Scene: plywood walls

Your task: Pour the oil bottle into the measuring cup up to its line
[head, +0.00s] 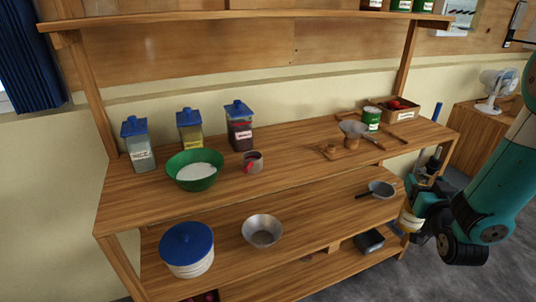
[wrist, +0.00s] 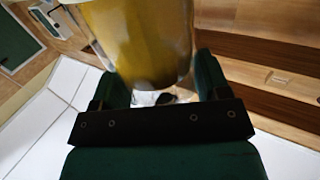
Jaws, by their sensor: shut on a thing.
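The oil bottle, yellow with a pale label, shows at the right in the head view (head: 409,219) beside the bench's right end. My gripper (head: 421,206) is shut on it, partly hidden behind my arm. In the wrist view the bottle (wrist: 148,40) fills the upper middle, between the two dark green fingers of my gripper (wrist: 160,85). A small cup with a red handle (head: 252,162) stands on the bench top right of the green bowl; it may be the measuring cup, but I cannot make out a line on it.
On the wooden bench (head: 300,178) are a green bowl of white powder (head: 194,170), several blue-lidded jars (head: 239,127), a green can (head: 371,119) and wooden utensils. The lower shelf holds a metal bowl (head: 262,231) and a blue-lidded tub (head: 187,250). The bench's front middle is clear.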

